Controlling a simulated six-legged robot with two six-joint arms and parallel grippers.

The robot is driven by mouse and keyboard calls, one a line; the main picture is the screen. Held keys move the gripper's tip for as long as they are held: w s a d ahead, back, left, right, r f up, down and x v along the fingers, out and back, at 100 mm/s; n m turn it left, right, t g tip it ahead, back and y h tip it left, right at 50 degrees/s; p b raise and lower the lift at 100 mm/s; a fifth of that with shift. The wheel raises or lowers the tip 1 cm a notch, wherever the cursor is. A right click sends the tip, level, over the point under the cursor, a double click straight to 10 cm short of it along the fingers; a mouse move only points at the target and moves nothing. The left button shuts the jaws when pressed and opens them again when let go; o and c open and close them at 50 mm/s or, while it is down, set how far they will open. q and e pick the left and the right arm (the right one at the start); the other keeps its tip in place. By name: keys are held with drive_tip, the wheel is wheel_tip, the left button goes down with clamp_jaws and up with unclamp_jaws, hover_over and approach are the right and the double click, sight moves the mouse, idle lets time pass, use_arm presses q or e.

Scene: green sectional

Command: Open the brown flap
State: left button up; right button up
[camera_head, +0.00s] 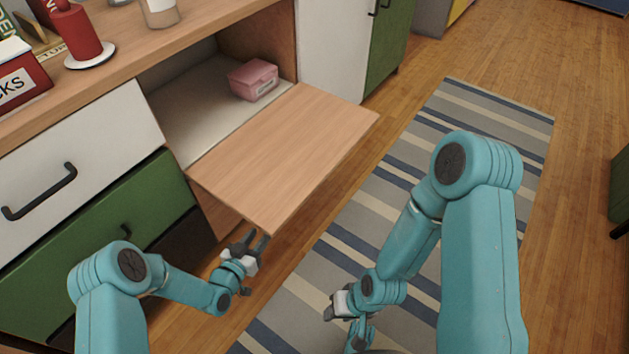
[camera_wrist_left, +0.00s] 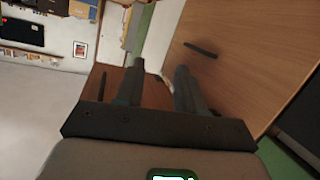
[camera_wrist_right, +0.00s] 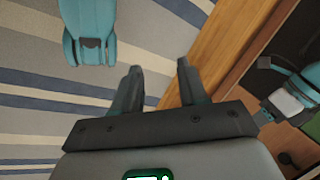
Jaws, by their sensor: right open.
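The brown flap (camera_head: 285,155) is swung down and lies roughly level, sticking out from the cabinet. Its open compartment shows behind it. In the left wrist view the flap (camera_wrist_left: 240,60) fills the upper right, with a dark bar handle (camera_wrist_left: 200,50) on its face. My left gripper (camera_head: 252,242) is just off the flap's near corner; its fingers (camera_wrist_left: 158,68) are apart, with nothing held between them. My right gripper (camera_head: 330,307) is lower, over the striped rug, away from the flap. Its fingers (camera_wrist_right: 158,72) are apart and empty.
A pink box (camera_head: 253,80) sits inside the compartment. White (camera_head: 75,165) and green (camera_head: 115,220) drawers with dark handles are left of the flap. A red candle (camera_head: 77,35) and other items stand on the cabinet top. The striped rug (camera_head: 480,110) and floor are clear.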

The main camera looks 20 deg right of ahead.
use_arm(q)
drive_tip(key=w+d+r+m+h+b, duration=0.1)
drive_tip(key=w+d+r+m+h, duration=0.1)
drive_tip(key=d, duration=0.4)
drive_tip(key=w+d+r+m+h+b, duration=0.2)
drive_tip(key=d+r+m+h, duration=0.1)
drive_tip(key=d+r+h, duration=0.1)
drive_tip(key=w+d+r+m+h+b, duration=0.2)
drive_tip(key=w+d+r+h, duration=0.1)
drive_tip(key=d+r, duration=0.2)
drive_tip(key=shift+w+d+m+t, duration=0.1)
drive_tip(key=shift+d+m+t, duration=0.2)
drive_tip(key=shift+d, duration=1.1)
drive_tip(key=shift+w+d+r, duration=0.3)
drive_tip(key=shift+d+r, duration=0.05)
drive_tip(key=shift+d, duration=0.05)
drive_tip(key=shift+r, duration=0.1)
use_arm(e)
drive_tip(key=w+f+t, duration=0.1)
drive_tip(key=w+f, duration=0.3)
drive_tip(key=f, duration=0.1)
drive_tip(key=shift+d+f+t, duration=0.15)
drive_tip(key=shift+d+t, duration=0.15)
drive_tip(key=shift+d, duration=0.05)
